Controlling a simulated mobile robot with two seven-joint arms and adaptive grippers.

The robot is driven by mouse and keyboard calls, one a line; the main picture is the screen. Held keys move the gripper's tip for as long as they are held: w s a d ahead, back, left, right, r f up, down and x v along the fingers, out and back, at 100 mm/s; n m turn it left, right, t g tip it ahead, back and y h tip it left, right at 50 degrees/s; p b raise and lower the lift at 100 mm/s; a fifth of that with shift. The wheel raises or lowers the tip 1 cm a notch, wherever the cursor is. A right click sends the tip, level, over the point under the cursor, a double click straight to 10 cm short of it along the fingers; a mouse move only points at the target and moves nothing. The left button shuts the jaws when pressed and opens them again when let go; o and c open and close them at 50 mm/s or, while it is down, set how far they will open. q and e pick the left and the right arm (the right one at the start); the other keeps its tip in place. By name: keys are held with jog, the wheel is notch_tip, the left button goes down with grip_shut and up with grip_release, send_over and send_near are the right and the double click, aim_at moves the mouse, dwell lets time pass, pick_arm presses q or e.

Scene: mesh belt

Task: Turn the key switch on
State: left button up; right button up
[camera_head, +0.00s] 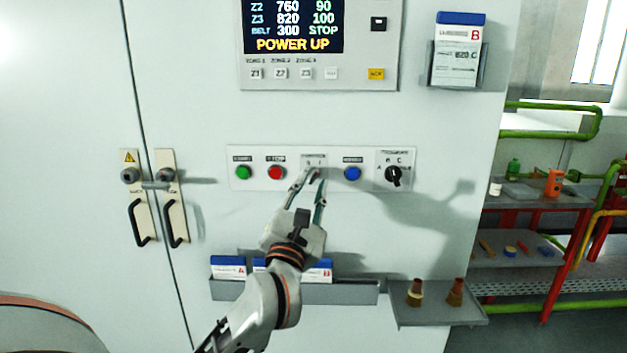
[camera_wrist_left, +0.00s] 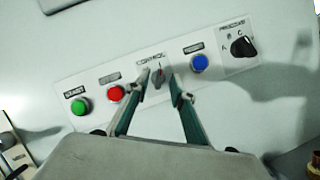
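The key switch (camera_wrist_left: 157,79) sits in the middle of the white button panel (camera_wrist_left: 75,82), under a label that appears to read CONTROL. In the head view the key switch (camera_head: 314,174) is partly hidden by my fingers. My left gripper (camera_head: 309,177) reaches up to it from below. In the left wrist view the left gripper (camera_wrist_left: 159,76) is open, one fingertip on each side of the key, with gaps showing. I cannot tell how close the tips are to the panel face. The key's grip looks near upright. My right gripper is not in view.
A green button (camera_head: 243,172) and a red button (camera_head: 275,172) are left of the key; a blue button (camera_head: 352,173) and a black selector knob (camera_head: 393,176) are right. A display (camera_head: 293,26) above reads POWER UP. A grey ledge (camera_head: 352,293) with boxes is below.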

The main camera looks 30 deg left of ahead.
pick_arm(q)
jog(key=v, duration=0.5)
jog(key=shift+s, duration=0.1)
dwell(0.4)
jog(key=s+d+f+m+h, duration=0.2)
jog(key=d+f+m+h, duration=0.25)
jog(key=f+m, duration=0.5)
jog(key=s+d+f+m+g+h, duration=0.1)
jog(key=d+f+m+h, duration=0.35)
jog(key=f+m, duration=0.45)
jog(key=s+d+f+m+h, duration=0.25)
jog(key=d+f+m, duration=0.4)
jog(key=m, duration=0.45)
jog(key=s+f+m+g, duration=0.4)
jog(key=s+f, duration=0.2)
jog(key=f, duration=0.7)
jog(key=s+f+m+g+y, duration=0.1)
jog(key=s+f+m+g, duration=0.3)
jog(key=f, duration=0.9)
jog(key=shift+s+a+f+g, duration=0.3)
jog(key=shift+s+a+f, duration=0.15)
jog(key=shift+s, duration=0.5)
